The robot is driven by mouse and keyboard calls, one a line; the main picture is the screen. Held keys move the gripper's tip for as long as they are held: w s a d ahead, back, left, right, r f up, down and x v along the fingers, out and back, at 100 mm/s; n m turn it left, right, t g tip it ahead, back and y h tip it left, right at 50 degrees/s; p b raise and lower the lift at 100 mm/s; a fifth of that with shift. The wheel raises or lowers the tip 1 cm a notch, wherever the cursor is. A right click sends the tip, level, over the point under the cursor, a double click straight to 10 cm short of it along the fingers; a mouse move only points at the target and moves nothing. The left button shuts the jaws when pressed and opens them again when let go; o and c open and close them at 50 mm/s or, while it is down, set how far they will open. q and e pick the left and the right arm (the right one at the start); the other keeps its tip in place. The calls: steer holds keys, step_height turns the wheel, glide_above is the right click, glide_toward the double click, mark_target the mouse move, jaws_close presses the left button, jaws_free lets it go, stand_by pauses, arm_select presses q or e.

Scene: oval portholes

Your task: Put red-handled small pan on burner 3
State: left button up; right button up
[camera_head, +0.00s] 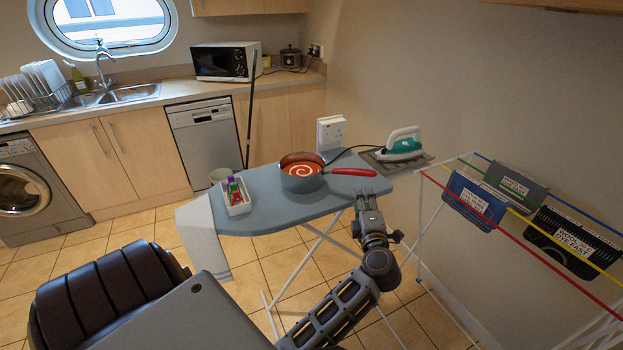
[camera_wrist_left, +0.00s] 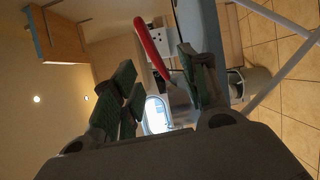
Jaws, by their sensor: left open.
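The red-handled small pan (camera_head: 302,180) stands upright on the ironing board (camera_head: 277,212), holding red soup with a pale swirl. Its red handle (camera_head: 352,172) points right, toward the iron. My left gripper (camera_head: 367,193) is open and empty, just on the near side of the handle's end. In the left wrist view the handle (camera_wrist_left: 152,48) shows in the gap between the spread fingers of my left gripper (camera_wrist_left: 160,66), apart from both. I see no burner in either view. My right gripper is not in view.
A teal and white iron (camera_head: 403,142) rests on the board's right end. A white tray of small bottles (camera_head: 233,196) sits at its left. A drying rack (camera_head: 520,212) with hanging cloths stands right. A microwave (camera_head: 225,61) is on the far counter. A dark chair (camera_head: 105,300) is front left.

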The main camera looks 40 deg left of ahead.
mark_target(355, 175)
arm_select(q)
steer(key=shift+s+a+r+n+g, duration=0.15)
steer(key=shift+s+r+n, duration=0.15)
steer(key=shift+r+n, duration=0.1)
steer(key=shift+s+a+r+n+g, duration=0.1)
steer(key=shift+s+r+n+g, duration=0.05)
steer(key=shift+s+r+n, duration=0.2)
steer(key=shift+w, duration=0.2)
steer(key=x, duration=0.8)
steer(key=shift+w, duration=0.2)
steer(key=shift+a, duration=0.2)
steer(key=shift+w+a+r, duration=0.1)
steer(key=shift+w+a, duration=0.3)
steer(key=shift+w, duration=0.2)
steer(key=shift+x, duration=1.85)
steer(key=shift+w+d, duration=0.1)
